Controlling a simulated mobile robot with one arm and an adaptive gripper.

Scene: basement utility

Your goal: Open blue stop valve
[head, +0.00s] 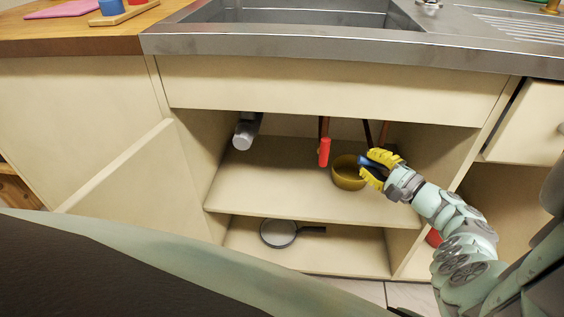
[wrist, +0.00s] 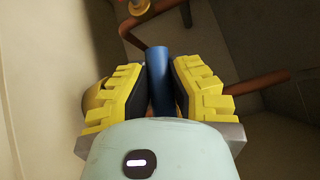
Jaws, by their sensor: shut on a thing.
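My gripper (head: 374,168) reaches into the open cabinet under the sink, with yellow fingers. It is shut on the blue stop valve handle (head: 369,161), which also shows between the two fingers in the wrist view (wrist: 158,75). The handle's far end sticks out past the fingers. The valve body and its joint to the pipe cannot be made out. A red handle (head: 324,152) hangs to the left of my gripper, apart from it. Behind the handle, a copper pipe (wrist: 250,85) runs across the wrist view.
A mustard bowl (head: 346,174) stands on the upper shelf (head: 265,180), just left of and below my gripper. A grey drain pipe (head: 245,131) is at the left. A pan (head: 278,232) lies on the lower shelf. The sink front (head: 310,88) is above; the shelf's left part is clear.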

